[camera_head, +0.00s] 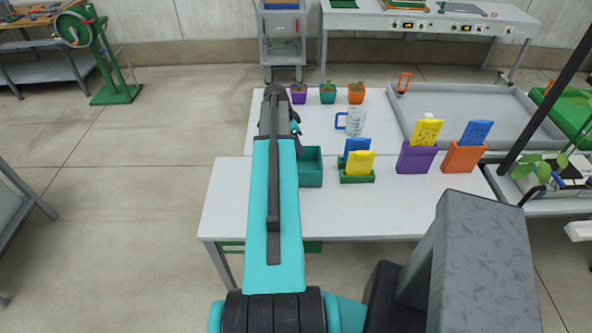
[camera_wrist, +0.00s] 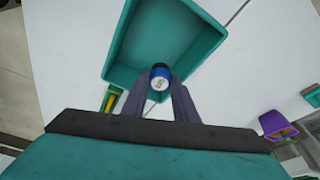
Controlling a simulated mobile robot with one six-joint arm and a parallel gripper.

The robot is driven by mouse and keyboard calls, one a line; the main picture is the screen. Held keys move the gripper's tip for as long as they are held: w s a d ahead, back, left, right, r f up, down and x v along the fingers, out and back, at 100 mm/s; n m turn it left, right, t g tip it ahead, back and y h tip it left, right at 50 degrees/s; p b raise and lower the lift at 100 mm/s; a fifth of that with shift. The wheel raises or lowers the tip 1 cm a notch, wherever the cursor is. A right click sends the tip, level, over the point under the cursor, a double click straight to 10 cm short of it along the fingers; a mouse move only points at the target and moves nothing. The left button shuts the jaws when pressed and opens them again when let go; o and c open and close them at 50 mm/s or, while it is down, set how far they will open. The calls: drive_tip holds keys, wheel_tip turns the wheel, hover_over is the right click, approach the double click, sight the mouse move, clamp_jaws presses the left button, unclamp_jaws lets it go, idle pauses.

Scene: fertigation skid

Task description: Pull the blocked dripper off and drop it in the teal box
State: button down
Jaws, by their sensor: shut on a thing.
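My gripper (camera_wrist: 160,92) is shut on a small dripper (camera_wrist: 159,78) with a blue and black body and a pale round end. In the wrist view, the dripper overlaps the near wall of the open teal box (camera_wrist: 120,73). The visible floor of the box looks empty. In the head view, the teal box (camera_head: 311,172) stands on the white table just right of my arm. My arm hides its left part there, and the dripper cannot be made out.
Right of the box are a green holder (camera_head: 357,179) with blue and yellow cards, a purple holder (camera_head: 416,158) and an orange holder (camera_head: 463,157). Behind stand a clear mug (camera_head: 355,122) and small potted seedlings (camera_head: 328,94). A grey tray (camera_head: 460,115) lies at the right.

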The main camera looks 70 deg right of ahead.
drive_tip(key=shift+f, duration=1)
drive_tip(key=c, duration=1.3)
unclamp_jaws()
drive_tip(key=shift+c, duration=0.2)
drive_tip(key=shift+r, duration=0.1)
drive_tip(key=b+v, duration=0.5)
drive_tip(key=v, duration=0.8)
drive_tip(key=shift+r, duration=0.35)
drive_tip(key=shift+w+a, duration=0.1)
drive_tip(key=shift+w, duration=0.05)
